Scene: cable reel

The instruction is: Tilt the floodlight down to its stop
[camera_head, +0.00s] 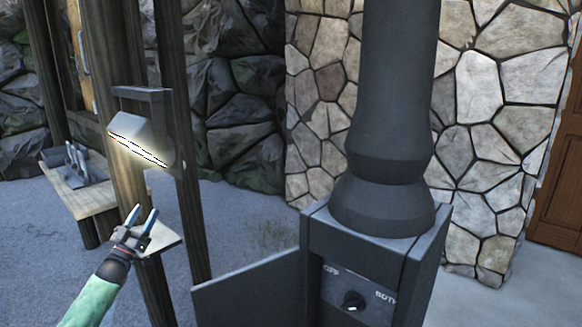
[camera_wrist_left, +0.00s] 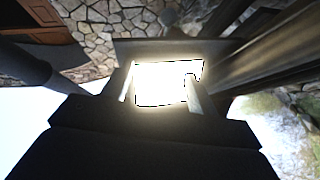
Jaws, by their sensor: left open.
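The floodlight (camera_head: 128,126) is a grey box lamp hung in a U-shaped bracket (camera_head: 142,93) on a wooden post. Its lit face slants downward, glowing along the lower edge. My left gripper (camera_head: 145,211) is below the floodlight, pointing up, with its two fingers apart and nothing between them. In the left wrist view, the bright lamp face (camera_wrist_left: 160,75) lies ahead, framed between the open fingers (camera_wrist_left: 160,92). I cannot see contact; a gap shows in the head view. My right gripper is not in view.
A dark column with a switch knob (camera_head: 353,301) marked OFF and BOTH stands at the centre right. A small shelf (camera_head: 165,240) is just behind my left gripper. A wooden bench (camera_head: 90,200) stands at the left. Wooden posts flank the lamp.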

